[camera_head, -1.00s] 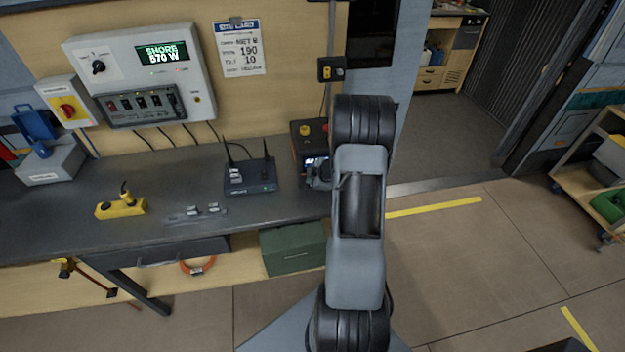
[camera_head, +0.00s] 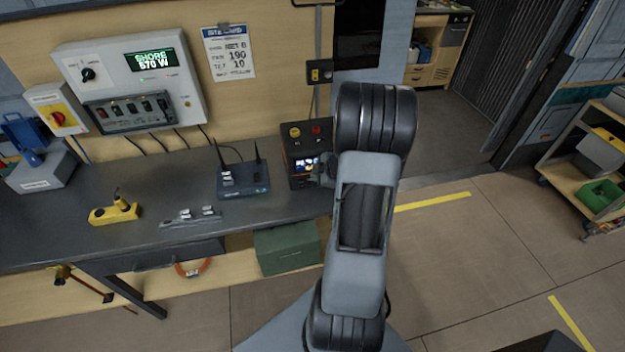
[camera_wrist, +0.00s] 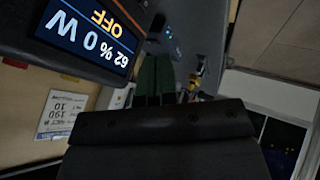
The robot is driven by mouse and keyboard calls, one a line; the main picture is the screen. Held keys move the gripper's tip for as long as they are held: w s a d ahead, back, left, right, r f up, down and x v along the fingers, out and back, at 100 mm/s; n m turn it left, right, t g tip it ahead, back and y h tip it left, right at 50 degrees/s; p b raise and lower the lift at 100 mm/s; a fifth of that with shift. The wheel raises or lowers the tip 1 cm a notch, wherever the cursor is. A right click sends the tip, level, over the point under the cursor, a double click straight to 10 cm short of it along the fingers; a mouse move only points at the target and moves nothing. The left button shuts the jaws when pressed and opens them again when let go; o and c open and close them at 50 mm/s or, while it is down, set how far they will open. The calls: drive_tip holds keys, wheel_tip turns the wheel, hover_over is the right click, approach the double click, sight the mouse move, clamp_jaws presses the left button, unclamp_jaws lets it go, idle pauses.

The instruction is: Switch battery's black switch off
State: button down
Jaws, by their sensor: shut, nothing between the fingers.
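The battery (camera_head: 295,155) is a dark box with a yellow and a red knob on top, at the right end of the bench in the head view. Its lit screen faces me. In the wrist view the battery screen (camera_wrist: 88,30) appears upside down and close, reading 62 %, 0 W and OFF. I cannot make out the black switch in either view. My gripper (camera_wrist: 155,78) is shut and empty, its narrow fingers close together beside the battery front. In the head view my arm hides most of it; a small dark part shows at the screen's right.
A router (camera_head: 243,180) with two antennas stands left of the battery. A power panel (camera_head: 130,65) with several switches hangs on the wall. A green box (camera_head: 287,248) sits below the bench. A cart (camera_head: 575,178) stands far right; open floor lies between.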

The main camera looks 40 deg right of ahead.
drive_tip(key=shift+s+d+r, duration=0.2)
drive_tip(key=shift+s+r, duration=0.1)
drive_tip(key=shift+r, duration=0.3)
drive_tip(key=s+d+m+g+h, duration=0.1)
drive_tip(key=s+d+m+h, duration=0.1)
drive_tip(key=d+m+h, duration=0.4)
drive_tip(key=s+r+m+g+h, duration=0.2)
drive_tip(key=s+r+m+g, duration=0.1)
drive_tip(key=r+m, duration=0.15)
drive_tip(key=s+a+r+y, duration=0.2)
drive_tip(key=a+r, duration=0.2)
drive_tip(key=a, duration=0.6)
drive_tip(key=s+a+r+y, duration=0.2)
drive_tip(key=a+r, duration=0.2)
drive_tip(key=a, duration=0.6)
drive_tip(key=s+a+r+m+t+y, duration=0.1)
drive_tip(key=a+r, duration=0.4)
drive_tip(key=a, duration=0.5)
drive_tip(key=shift+s+a+y, duration=0.3)
drive_tip(key=shift+s+y, duration=0.3)
drive_tip(key=shift+s, duration=0.3)
